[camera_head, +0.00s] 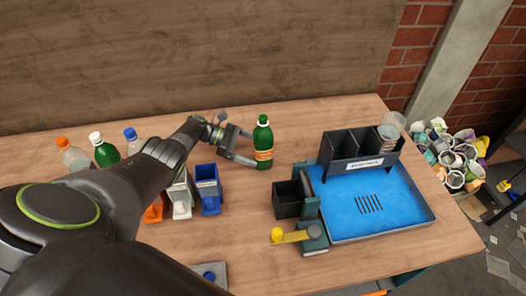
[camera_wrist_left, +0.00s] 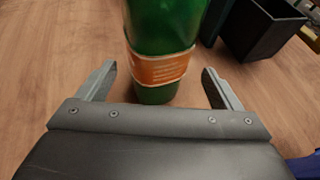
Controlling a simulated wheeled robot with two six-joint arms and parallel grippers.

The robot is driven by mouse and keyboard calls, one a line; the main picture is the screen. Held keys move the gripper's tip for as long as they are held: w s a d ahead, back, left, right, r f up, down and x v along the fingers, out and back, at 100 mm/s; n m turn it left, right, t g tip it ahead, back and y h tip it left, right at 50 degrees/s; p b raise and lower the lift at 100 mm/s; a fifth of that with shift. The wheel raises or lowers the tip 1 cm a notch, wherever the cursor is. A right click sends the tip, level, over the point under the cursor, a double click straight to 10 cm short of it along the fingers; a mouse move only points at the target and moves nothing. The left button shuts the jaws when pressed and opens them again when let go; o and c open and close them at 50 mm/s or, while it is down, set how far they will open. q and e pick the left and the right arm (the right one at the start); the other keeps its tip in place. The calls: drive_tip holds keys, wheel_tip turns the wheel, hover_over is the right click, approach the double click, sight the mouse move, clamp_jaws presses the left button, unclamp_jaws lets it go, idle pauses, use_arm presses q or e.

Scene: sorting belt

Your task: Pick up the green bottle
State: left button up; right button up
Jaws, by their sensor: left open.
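A green bottle (camera_head: 264,139) with a green cap and an orange label stands upright on the table. In the left wrist view the bottle (camera_wrist_left: 165,28) stands ahead, its label and base lying between the two finger lines. My left gripper (camera_head: 251,148) is open, low at the bottle's left side. In the wrist view its fingers (camera_wrist_left: 158,72) are spread with visible gaps on both sides of the bottle, and I see no contact. Another green bottle (camera_head: 104,152) with a white cap stands at the left, partly behind my arm. My right gripper is not in view.
Clear bottles with orange (camera_head: 75,157) and blue (camera_head: 132,138) caps stand left. Small blue (camera_head: 209,190) and white bins stand near my arm. A black box (camera_head: 288,201), a blue tray (camera_head: 400,214) and a dark divided holder (camera_head: 346,148) are right. The table behind the bottle is clear.

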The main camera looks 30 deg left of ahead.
sight(263, 154)
use_arm(q)
drive_tip(key=b+x, duration=0.1)
drive_tip(key=x, duration=0.3)
drive_tip(key=shift+w+d+f, duration=0.15)
drive_tip(key=shift+w+f, duration=0.15)
drive_tip(key=c, duration=1.1)
